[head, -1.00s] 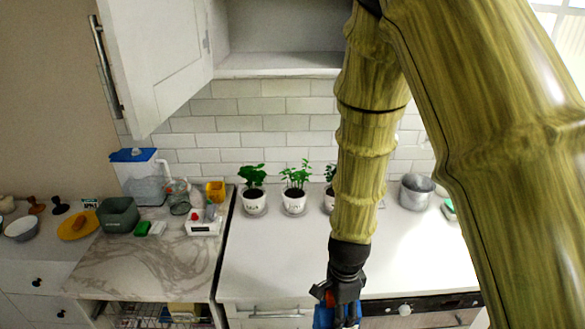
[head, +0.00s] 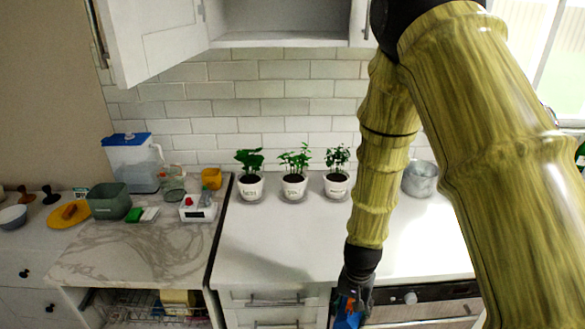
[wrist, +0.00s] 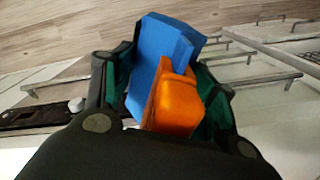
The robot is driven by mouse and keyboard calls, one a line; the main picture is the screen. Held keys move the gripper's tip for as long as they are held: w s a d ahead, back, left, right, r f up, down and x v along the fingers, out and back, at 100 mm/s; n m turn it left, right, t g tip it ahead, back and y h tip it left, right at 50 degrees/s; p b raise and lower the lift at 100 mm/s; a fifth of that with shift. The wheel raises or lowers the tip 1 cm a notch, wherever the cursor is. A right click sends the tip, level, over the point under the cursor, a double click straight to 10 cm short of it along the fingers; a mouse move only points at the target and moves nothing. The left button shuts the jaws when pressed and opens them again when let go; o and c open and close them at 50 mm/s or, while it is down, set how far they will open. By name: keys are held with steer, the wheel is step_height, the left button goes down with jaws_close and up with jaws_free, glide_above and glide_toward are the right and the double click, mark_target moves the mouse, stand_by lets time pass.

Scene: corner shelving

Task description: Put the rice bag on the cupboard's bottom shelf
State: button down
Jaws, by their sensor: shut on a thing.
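A blue and orange object, which I take as the rice bag (wrist: 160,75), is between the fingers of my gripper (wrist: 165,95) in the wrist view. No label on it is readable. In the head view my gripper (head: 354,295) hangs low, in front of the counter's front edge, with a blue part of the bag showing below it. The open wall cupboard (head: 290,39) is at the top of the head view, far above my gripper. Its lower board shows; the upper interior is cut off by the frame.
The cupboard's white door (head: 155,40) stands open at the left. Three potted plants (head: 294,187) line the back of the white counter (head: 270,240), with a metal pot (head: 420,179) to the right. The counter's front middle is clear. Drawer handles (wrist: 275,48) show in the wrist view.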

steer(key=f+n+b, duration=0.1)
steer(key=f, duration=0.1)
steer(key=w+d+f+n+b, duration=0.1)
steer(key=f+n, duration=0.1)
steer(key=d+f+n+b, duration=0.1)
steer(key=f, duration=0.1)
steer(key=shift+w+d+f+n, duration=0.25)
steer(key=shift+n, duration=0.05)
steer(key=shift+b, duration=0.3)
steer(key=shift+f, duration=0.1)
